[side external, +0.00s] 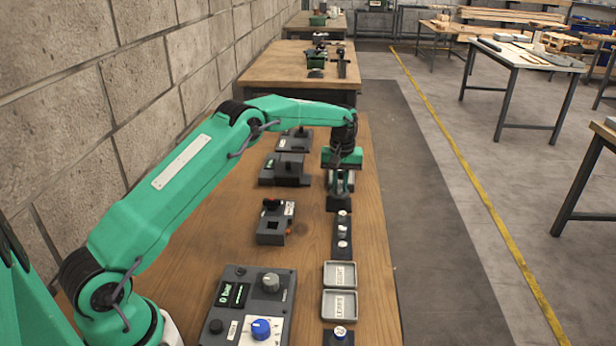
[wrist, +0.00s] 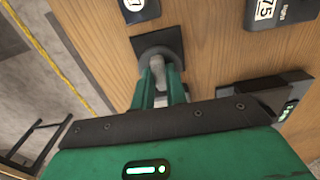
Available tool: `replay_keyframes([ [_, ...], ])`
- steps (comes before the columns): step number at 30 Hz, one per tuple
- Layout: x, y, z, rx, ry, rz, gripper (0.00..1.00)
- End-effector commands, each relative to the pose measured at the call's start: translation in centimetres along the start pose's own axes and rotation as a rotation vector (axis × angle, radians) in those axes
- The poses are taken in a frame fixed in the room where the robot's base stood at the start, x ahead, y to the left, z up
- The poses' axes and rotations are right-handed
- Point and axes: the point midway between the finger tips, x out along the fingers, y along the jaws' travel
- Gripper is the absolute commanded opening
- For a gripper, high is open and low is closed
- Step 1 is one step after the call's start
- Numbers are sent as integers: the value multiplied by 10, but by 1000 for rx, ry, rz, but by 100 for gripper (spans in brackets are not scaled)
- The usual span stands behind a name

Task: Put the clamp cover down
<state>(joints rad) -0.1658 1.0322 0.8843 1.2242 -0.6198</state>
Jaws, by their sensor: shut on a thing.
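My gripper (side external: 340,190) points down near the right edge of the wooden bench. In the wrist view its two green fingers (wrist: 160,88) are shut on the grey grip of a dark piece, which I take to be the clamp cover (wrist: 172,43). The piece has a square black plate and a round collar. In the side view the dark cover (side external: 338,204) shows just under the fingers, behind a black strip. It looks level and at or very close to the bench top. Whether it touches the wood cannot be told.
Dark fixtures (side external: 286,169) stand to the left. Bare wood lies between.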

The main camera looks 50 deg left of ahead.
Motion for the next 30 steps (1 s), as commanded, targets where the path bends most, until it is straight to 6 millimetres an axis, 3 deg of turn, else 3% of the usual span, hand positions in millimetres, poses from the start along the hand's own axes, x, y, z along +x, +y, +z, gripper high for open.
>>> replay_keyframes([
  [9,32,0,1,0,-2,-1,0],
  [23,36,0,1,0,0,0,0],
  [24,36,0,1,0,0,0,20],
  [26,36,0,1,0,0,0,31],
  [27,36,0,1,0,0,0,36],
  [30,36,0,1,0,-1,0,36],
])
